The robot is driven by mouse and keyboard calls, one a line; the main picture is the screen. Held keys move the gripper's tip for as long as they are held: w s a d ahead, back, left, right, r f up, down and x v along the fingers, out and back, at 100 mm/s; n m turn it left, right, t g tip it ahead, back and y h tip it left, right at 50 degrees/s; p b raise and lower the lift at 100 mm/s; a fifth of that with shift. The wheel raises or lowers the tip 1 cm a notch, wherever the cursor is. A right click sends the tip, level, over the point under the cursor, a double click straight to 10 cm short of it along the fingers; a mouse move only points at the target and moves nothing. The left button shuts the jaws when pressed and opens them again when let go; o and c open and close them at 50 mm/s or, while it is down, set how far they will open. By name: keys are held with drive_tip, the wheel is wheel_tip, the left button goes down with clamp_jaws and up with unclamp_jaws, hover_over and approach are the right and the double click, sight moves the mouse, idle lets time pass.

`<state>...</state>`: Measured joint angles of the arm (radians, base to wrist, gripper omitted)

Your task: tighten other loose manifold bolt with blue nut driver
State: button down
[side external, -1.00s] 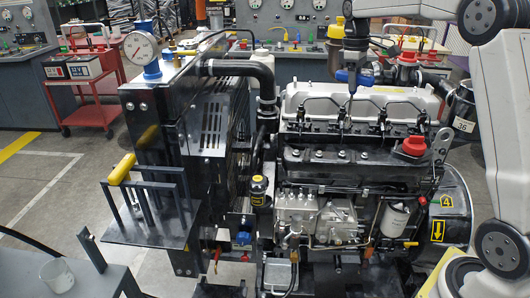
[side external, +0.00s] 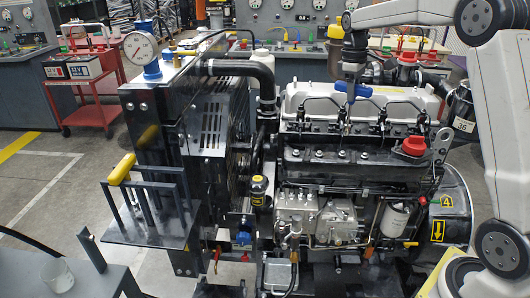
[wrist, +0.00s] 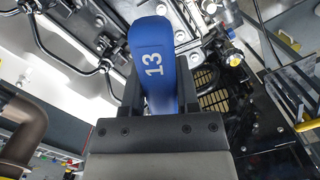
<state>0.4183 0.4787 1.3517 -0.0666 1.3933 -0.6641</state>
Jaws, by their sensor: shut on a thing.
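My gripper (side external: 353,76) is above the engine's valve cover in the side external view, shut on the blue nut driver. The driver's blue handle (wrist: 152,60), marked 13, shows between the jaws in the wrist view, and the handle also shows in the side external view (side external: 352,90). Several bolt heads show along the manifold face.
Thin black fuel pipes (side external: 388,108) arch in front of the pale valve cover (side external: 290,100). A red cap (side external: 414,145) stands at the engine's right. The radiator frame with a pressure gauge (side external: 140,46) stands left. Open floor lies farther left.

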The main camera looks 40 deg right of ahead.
sight(350, 106)
drive_tip(key=shift+f, duration=3.35)
idle(0.6)
